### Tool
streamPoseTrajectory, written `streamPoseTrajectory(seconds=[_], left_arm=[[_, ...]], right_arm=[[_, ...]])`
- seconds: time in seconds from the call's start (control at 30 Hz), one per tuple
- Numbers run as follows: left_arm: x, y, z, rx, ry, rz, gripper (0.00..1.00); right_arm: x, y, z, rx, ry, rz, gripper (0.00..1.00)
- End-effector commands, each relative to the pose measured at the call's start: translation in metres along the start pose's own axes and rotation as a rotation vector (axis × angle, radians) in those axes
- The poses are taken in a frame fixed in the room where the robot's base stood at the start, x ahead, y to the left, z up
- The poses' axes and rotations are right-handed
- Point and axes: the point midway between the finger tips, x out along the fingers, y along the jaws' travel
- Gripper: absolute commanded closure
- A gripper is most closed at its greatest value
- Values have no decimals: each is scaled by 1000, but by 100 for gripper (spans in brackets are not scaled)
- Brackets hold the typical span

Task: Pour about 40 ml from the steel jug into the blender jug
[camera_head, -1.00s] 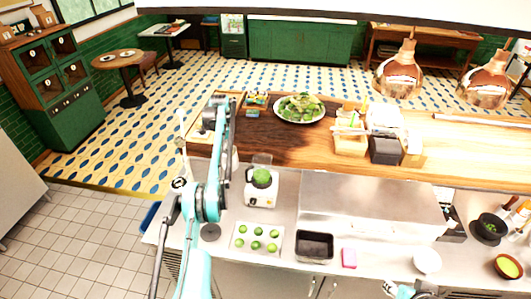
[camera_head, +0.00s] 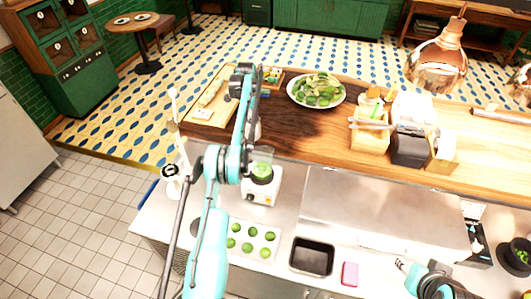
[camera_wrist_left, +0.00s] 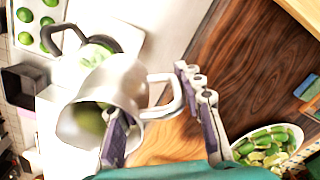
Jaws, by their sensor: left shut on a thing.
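My left gripper (camera_wrist_left: 158,98) is shut on the handle of the shiny steel jug (camera_wrist_left: 122,82) in the left wrist view. The jug's mouth faces the lower left there, with green showing inside; I cannot tell its exact tilt. The blender jug (camera_wrist_left: 97,48), with green contents and a black handle, is just behind it, partly covered by the steel jug. In the head view the white blender (camera_head: 259,192) stands on the steel counter, with the green-filled jug (camera_head: 262,172) on top. My left arm reaches beside it and hides the gripper.
A tray of limes (camera_head: 250,258) is in front of the blender. A black pan (camera_head: 311,257) and a pink sponge (camera_head: 350,274) lie to its right.

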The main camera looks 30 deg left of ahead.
Motion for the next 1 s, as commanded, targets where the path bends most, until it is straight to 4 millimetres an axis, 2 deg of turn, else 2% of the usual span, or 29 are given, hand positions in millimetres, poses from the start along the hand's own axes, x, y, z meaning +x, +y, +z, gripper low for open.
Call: streamPoseTrajectory(seconds=[0.03, 0.33, 0.5, 0.87, 1.0], left_arm=[[11, 0, 0, 0, 0, 0, 100], [66, 2, 0, 0, 0, 0, 100], [88, 2, 0, 0, 0, 0, 100], [92, 3, 1, 0, 0, 0, 100], [84, 4, 1, -2, 0, -13, 100]], right_arm=[[7, 0, 5, 0, 0, 0, 60], [33, 0, 24, 0, 0, 0, 60], [42, 0, 30, 0, 0, 0, 60], [43, 0, 31, 0, 0, 0, 60], [43, 0, 30, 0, 0, 0, 60]])
